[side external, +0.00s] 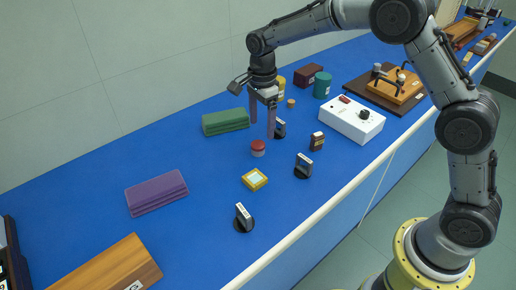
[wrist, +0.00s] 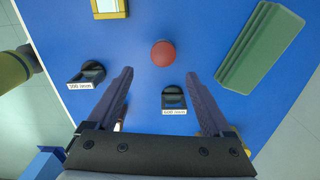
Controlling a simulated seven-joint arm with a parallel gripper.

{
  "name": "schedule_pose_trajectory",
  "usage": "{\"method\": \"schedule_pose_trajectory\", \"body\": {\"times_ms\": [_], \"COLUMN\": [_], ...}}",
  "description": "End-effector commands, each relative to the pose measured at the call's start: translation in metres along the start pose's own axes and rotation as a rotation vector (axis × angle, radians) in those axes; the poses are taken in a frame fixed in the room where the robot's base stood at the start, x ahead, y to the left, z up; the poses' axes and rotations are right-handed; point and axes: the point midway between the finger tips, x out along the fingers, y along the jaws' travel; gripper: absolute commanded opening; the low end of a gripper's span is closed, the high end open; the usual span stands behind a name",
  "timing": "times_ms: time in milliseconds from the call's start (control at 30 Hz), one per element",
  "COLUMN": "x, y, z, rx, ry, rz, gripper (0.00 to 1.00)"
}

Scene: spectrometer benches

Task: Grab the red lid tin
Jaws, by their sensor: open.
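The red lid tin (side external: 258,148) is a small round tin with a red top and a paler side, upright on the blue bench. In the wrist view the red lid (wrist: 163,53) shows from above, beyond my fingertips and roughly centred between them. My gripper (side external: 262,122) is open and empty, pointing down just behind the tin; its two fingers also show in the wrist view (wrist: 160,72). A black holder (wrist: 174,100) with a white label lies between the fingers in the wrist view, nearer the palm than the tin.
A green block (side external: 225,121) lies left of my gripper. A yellow-framed square (side external: 254,179) and labelled black holders (side external: 303,166) stand near the tin. A white box (side external: 344,119) with a knob is to the right. The bench around the purple block (side external: 156,193) has free room.

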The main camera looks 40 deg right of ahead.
Motion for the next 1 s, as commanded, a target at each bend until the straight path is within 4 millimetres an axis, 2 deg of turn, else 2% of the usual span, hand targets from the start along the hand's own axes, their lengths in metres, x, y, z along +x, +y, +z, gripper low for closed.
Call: {"method": "schedule_pose_trajectory", "body": {"times_ms": [100,333,600,733,933,1000], "x": [0.015,0.030,0.066,0.073,0.073,0.073], "y": [0.001,-0.001,-0.004,-0.004,-0.004,-0.004], "z": [0.000,0.003,0.009,0.009,0.009,0.009], "rx": [0.000,-0.001,-0.001,-0.001,-0.001,-0.001], "ry": [0.001,0.001,-0.001,-0.001,-0.001,-0.001], "rz": [0.004,0.003,0.002,0.001,0.000,0.000], "gripper": [0.84,0.84,0.84,0.84,0.84,0.74]}}
